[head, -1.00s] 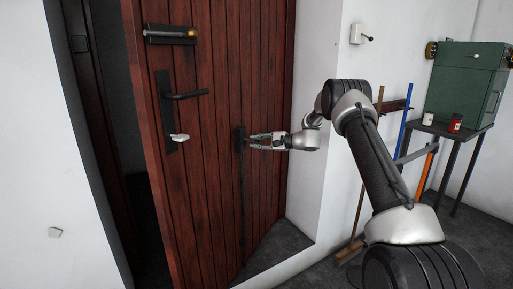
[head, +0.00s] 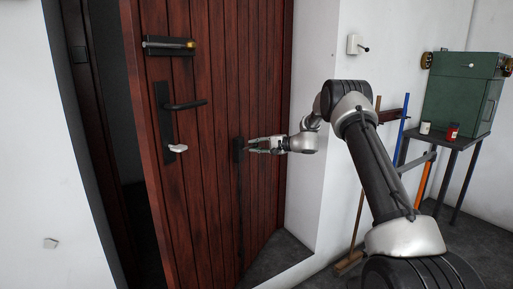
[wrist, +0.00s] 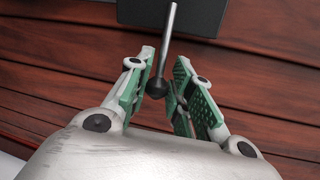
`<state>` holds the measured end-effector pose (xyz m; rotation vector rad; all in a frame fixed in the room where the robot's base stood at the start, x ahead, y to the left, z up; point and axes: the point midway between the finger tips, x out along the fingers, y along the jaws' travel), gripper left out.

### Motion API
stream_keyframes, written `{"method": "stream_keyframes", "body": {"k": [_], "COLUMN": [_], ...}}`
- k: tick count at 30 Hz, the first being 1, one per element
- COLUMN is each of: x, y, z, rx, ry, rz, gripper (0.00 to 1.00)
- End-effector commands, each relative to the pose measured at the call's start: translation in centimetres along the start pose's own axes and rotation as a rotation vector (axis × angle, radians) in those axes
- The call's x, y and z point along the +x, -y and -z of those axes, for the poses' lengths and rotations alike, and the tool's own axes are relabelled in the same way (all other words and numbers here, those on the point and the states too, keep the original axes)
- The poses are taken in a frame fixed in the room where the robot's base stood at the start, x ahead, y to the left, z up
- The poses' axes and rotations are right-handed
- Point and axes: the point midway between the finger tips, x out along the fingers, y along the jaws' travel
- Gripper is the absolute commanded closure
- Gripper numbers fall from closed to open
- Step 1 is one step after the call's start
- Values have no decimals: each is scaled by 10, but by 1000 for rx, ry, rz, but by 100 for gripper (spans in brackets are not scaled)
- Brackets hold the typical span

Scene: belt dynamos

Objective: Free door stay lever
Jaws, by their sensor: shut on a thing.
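The door stay lever is a thin grey rod (wrist: 171,35) ending in a dark ball knob (wrist: 156,88). In the wrist view it rises from a dark plate (wrist: 205,18) on the red-brown door (head: 212,120). My gripper (head: 247,146) is at the stay's dark fitting (head: 238,157), low on the door. In the wrist view my gripper's green-padded fingers (wrist: 166,66) are shut on the lever near its knob. The fingers hide most of the lever in the head view. A dark vertical bar (head: 240,205) runs down the door below the fitting.
The door stands ajar, with a dark gap at left. It carries a bolt (head: 170,45), a black handle (head: 187,105) and a pale thumb-turn (head: 177,148). A white wall stands right of the door. A broom (head: 350,260) and a table with a green cabinet (head: 460,95) are farther right.

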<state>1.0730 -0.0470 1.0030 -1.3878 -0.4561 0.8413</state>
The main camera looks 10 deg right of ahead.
Motion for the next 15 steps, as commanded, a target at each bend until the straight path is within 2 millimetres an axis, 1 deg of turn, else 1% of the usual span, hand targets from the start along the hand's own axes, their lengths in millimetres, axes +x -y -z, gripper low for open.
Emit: {"method": "stream_keyframes", "body": {"k": [8, 9, 10, 15], "x": [1, 1, 1, 0], "y": [2, 2, 2, 1], "z": [-1, -1, -1, -1], "rx": [-1, -1, -1, 0], "ry": [3, 3, 3, 2], "rz": [3, 3, 2, 2], "gripper": [100, 73, 67, 67]}}
